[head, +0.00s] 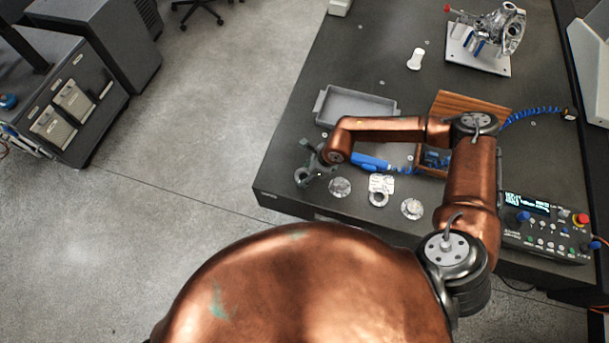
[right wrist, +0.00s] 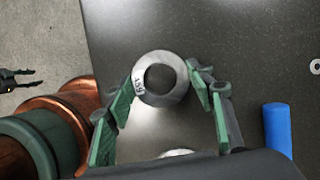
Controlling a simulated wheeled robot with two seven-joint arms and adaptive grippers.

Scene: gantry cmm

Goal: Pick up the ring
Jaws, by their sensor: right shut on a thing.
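The ring (right wrist: 178,91) is a grey metal ring with dark markings on its face and a round hole. In the right wrist view it sits between the green-padded fingers of my right gripper (right wrist: 160,84), which is shut on it. In the head view my right gripper (head: 307,176) is over the left front part of the dark table, and the ring is hard to tell apart from the fingers there. A small dark two-fingered gripper, my left gripper (right wrist: 18,78), shows at the left edge of the right wrist view with its fingers apart, over the floor.
Round metal parts (head: 340,187) lie in a row on the table (head: 290,130) near its front edge. A blue tool (head: 370,162) lies beside my right gripper. A grey tray (head: 355,104) and a wooden box (head: 470,104) stand behind. A control panel (head: 545,225) is at the right.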

